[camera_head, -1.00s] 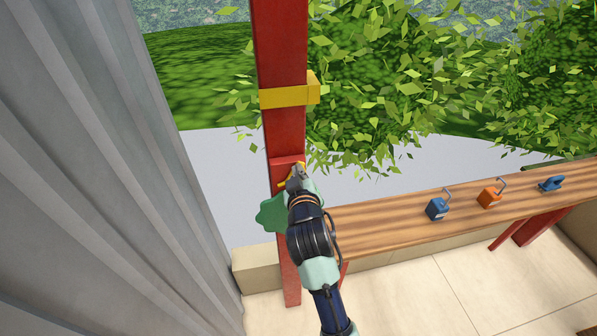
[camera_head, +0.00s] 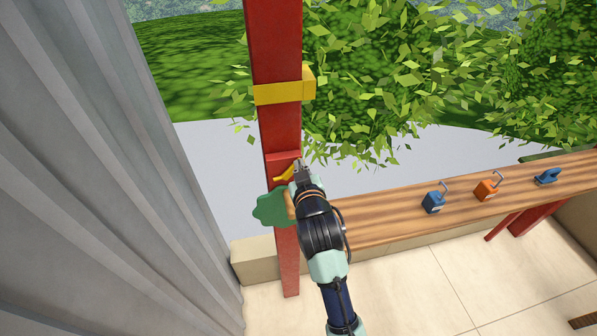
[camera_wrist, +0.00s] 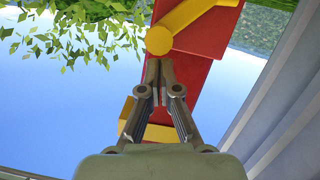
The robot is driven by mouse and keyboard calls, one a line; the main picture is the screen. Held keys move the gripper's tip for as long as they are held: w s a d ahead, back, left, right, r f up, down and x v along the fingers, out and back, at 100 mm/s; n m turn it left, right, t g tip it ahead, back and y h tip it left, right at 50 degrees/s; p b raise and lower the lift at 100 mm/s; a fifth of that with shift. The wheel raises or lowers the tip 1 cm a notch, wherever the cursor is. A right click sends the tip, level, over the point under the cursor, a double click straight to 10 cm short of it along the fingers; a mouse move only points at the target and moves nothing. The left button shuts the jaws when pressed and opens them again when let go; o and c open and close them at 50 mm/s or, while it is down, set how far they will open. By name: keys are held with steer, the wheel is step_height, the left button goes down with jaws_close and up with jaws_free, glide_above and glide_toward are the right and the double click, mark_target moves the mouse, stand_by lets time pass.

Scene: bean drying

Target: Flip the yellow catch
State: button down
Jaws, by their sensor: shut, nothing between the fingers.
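My gripper (camera_head: 303,163) is shut and empty at the right side of the catch. In the wrist view its fingertips (camera_wrist: 160,62) lie just below the round end; I cannot tell whether they touch it.
A yellow band (camera_head: 280,92) wraps the post higher up. A green plate (camera_head: 269,208) sits on the post below. A wooden bench (camera_head: 400,215) at right holds blue and orange padlock-like items. A grey corrugated wall (camera_head: 90,170) stands close at left.

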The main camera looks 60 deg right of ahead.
steer(key=s+a+r, duration=0.5)
steer(key=a, duration=0.3)
steer(key=shift+a+r, duration=0.25)
steer(key=w+a+f+n+t+y, duration=0.1)
steer(key=a+y, duration=0.3)
steer(key=a, duration=0.8)
steer(key=w+a+n+t+y+p, duration=0.1)
steer(key=w+a+n+y, duration=0.2)
steer(key=a, duration=0.9)
steer(key=w+a+f+n+t+y+p, duration=0.1)
steer(key=a+y, duration=0.4)
steer(key=a, duration=0.7)
steer(key=w+n, duration=0.1)
steer(key=n, duration=0.1)
steer(key=shift+a+f+n+t, duration=0.25)
steer(key=shift+f+n+t, duration=0.05)
steer(key=shift+n+t, duration=0.1)
